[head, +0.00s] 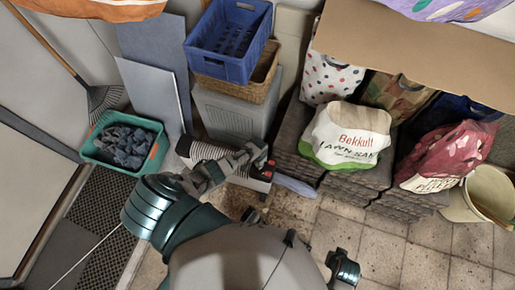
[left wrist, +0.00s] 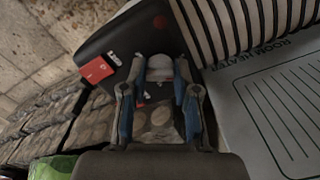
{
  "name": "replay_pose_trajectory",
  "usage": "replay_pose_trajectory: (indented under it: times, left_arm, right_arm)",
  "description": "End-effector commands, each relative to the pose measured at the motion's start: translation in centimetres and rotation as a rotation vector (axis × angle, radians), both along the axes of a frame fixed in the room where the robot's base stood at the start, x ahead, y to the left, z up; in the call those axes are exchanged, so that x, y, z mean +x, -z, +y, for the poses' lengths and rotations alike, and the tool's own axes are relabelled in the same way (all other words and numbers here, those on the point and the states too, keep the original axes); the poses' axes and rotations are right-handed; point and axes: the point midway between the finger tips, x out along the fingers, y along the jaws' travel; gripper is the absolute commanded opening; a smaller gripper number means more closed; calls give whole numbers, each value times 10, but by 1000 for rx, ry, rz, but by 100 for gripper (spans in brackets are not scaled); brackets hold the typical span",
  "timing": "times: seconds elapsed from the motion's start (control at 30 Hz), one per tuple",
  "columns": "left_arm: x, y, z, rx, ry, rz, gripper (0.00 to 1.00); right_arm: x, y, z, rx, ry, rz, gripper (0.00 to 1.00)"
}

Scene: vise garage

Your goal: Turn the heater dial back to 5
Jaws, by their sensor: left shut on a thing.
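The room heater (head: 262,174) stands on the floor at the picture's middle, with a dark ribbed part and a dark control panel. In the left wrist view its panel (left wrist: 105,45) holds a pale, rounded dial (left wrist: 160,68) and a red rocker switch (left wrist: 97,70). My left gripper (head: 256,156) reaches the panel from above. In the left wrist view my left gripper (left wrist: 158,85) has one finger on each side of the dial and is shut on it. The dial's number marks cannot be read; the fingers hide part of its surroundings. My right gripper is not in view.
Stacked pavers (head: 300,160) with a lawn sand bag (head: 345,135) are close on the right. A green tub (head: 92,150) stands left. Tiled floor in front is mostly clear.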

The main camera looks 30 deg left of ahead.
Motion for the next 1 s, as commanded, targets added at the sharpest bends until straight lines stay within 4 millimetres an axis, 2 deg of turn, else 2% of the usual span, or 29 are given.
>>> replay_pose_trajectory:
  times: [0.5, 1.0]
  left_arm:
    - [3, -1, -3, -6, -416, -7, 0]
    - [4, -1, -2, -5, -554, -9, 0]
  right_arm:
    - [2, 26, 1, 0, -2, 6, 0]
    - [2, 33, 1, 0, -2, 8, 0]
